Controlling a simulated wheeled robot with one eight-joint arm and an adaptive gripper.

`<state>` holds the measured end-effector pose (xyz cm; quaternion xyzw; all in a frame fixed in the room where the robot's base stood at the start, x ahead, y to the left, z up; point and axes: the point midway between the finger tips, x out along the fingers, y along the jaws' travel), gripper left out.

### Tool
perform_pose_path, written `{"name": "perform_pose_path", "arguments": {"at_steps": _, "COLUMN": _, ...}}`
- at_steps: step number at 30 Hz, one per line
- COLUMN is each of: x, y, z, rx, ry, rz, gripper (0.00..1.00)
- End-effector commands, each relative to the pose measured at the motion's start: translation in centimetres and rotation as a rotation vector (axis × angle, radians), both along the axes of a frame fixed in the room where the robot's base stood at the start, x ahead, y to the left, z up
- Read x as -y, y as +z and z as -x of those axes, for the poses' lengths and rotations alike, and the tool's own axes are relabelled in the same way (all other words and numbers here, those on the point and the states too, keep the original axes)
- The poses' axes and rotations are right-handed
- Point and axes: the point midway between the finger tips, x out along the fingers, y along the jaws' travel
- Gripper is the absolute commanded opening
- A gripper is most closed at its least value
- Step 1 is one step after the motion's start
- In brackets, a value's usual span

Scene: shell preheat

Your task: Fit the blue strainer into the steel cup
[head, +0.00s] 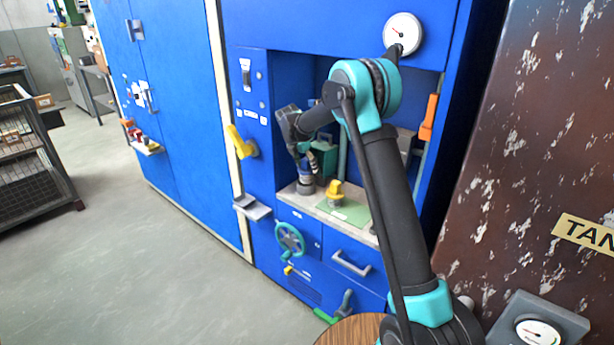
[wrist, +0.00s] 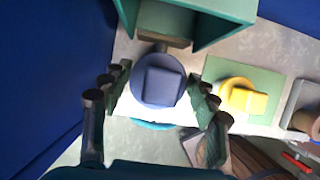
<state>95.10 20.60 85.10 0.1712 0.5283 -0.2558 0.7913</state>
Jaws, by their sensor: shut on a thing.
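The blue strainer (wrist: 160,84), round with a square block-shaped knob, is between the fingers of my gripper (wrist: 161,78) in the wrist view. My gripper is shut on it. In the head view my gripper (head: 307,163) is inside the blue cabinet's recess, with the strainer (head: 305,175) low below it. A dark grey round piece (head: 306,188), apparently the steel cup, shows directly under the strainer, close to the shelf. In the wrist view the strainer hides whatever is beneath it. I cannot tell whether the strainer is seated in the cup or just above it.
A yellow knobbed piece (head: 335,190) stands on a green mat (head: 352,212) to the right; it also shows in the wrist view (wrist: 242,97). A teal open box (head: 325,160) is behind my gripper. The recess walls are close on the left.

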Motion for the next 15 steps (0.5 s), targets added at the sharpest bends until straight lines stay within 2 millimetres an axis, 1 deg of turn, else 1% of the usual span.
{"name": "perform_pose_path", "arguments": {"at_steps": 5, "x": 0.0, "y": -1.3, "z": 0.0, "rx": 0.000, "ry": -0.001, "rz": 0.000, "gripper": 0.29}}
{"name": "perform_pose_path", "arguments": {"at_steps": 11, "x": 0.0, "y": -3.9, "z": 0.0, "rx": 0.000, "ry": -0.001, "rz": 0.000, "gripper": 0.29}}
{"name": "perform_pose_path", "arguments": {"at_steps": 15, "x": 0.0, "y": -4.2, "z": 0.0, "rx": 0.000, "ry": -0.001, "rz": 0.000, "gripper": 0.29}}
